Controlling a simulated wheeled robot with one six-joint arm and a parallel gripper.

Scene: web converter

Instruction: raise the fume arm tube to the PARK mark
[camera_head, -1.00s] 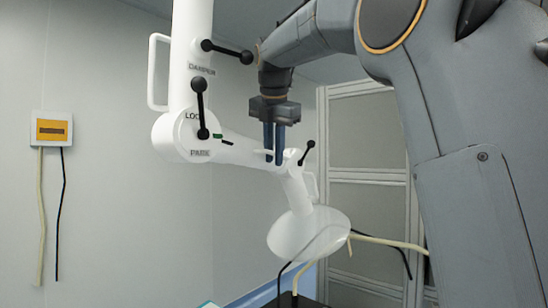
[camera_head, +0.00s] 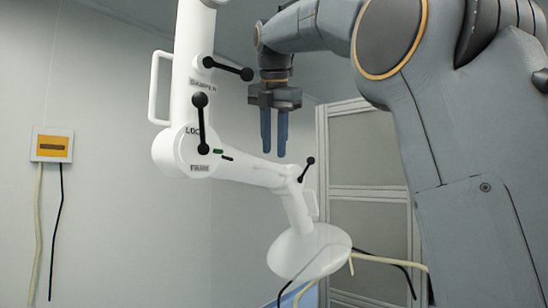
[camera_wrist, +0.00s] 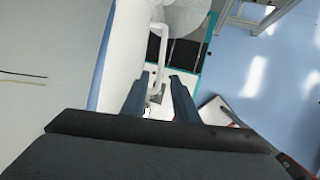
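The white fume arm hangs at centre left in the head view. Its lower tube (camera_head: 250,171) slopes down to the right from a round joint (camera_head: 181,153) with LOCK and PARK labels, a black ball-ended lever (camera_head: 202,122) and a green mark (camera_head: 217,149). The tube ends at an elbow above a white hood (camera_head: 305,252). My gripper (camera_head: 274,155) points down above the tube near the elbow, its dark blue fingers apart and holding nothing. In the wrist view, the open fingers (camera_wrist: 157,95) show with a white looped handle (camera_wrist: 158,65) beyond them.
A second black lever (camera_head: 228,68) by the DAMPER label and a side handle (camera_head: 155,88) stick out from the upper tube. A yellow wall box (camera_head: 52,146) with cables is at left. A framed partition (camera_head: 368,150) stands behind. Blue floor (camera_wrist: 265,85) shows in the wrist view.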

